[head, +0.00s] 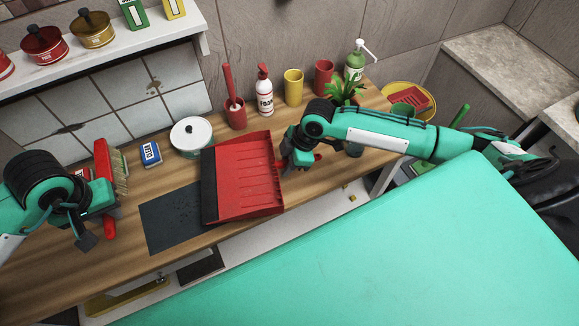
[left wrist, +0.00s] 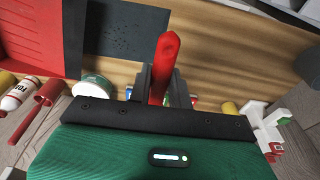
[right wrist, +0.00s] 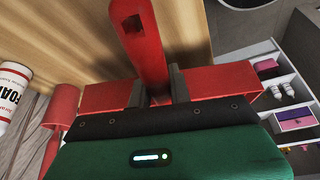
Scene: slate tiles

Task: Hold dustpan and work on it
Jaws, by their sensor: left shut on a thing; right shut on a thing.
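A red dustpan (head: 250,180) with a black front lip is over the right part of a dark mat (head: 165,235). Small dark specks lie on the mat. My right gripper (head: 291,160) is shut on the dustpan's handle, which stands between its fingers in the right wrist view (right wrist: 147,50). My left gripper (head: 101,217) is shut on a red brush (head: 103,162) with tan bristles. The brush is held upright left of the mat, bristles facing the dustpan. Its red handle shows between the fingers in the left wrist view (left wrist: 168,62).
Behind the dustpan stand a white lidded pot (head: 190,137), a blue box (head: 150,154), a red cup (head: 235,115), a foam bottle (head: 264,95) and a yellow cup (head: 293,88). A plant (head: 345,90) stands near my right arm. The wooden counter's (head: 170,265) front edge is close.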

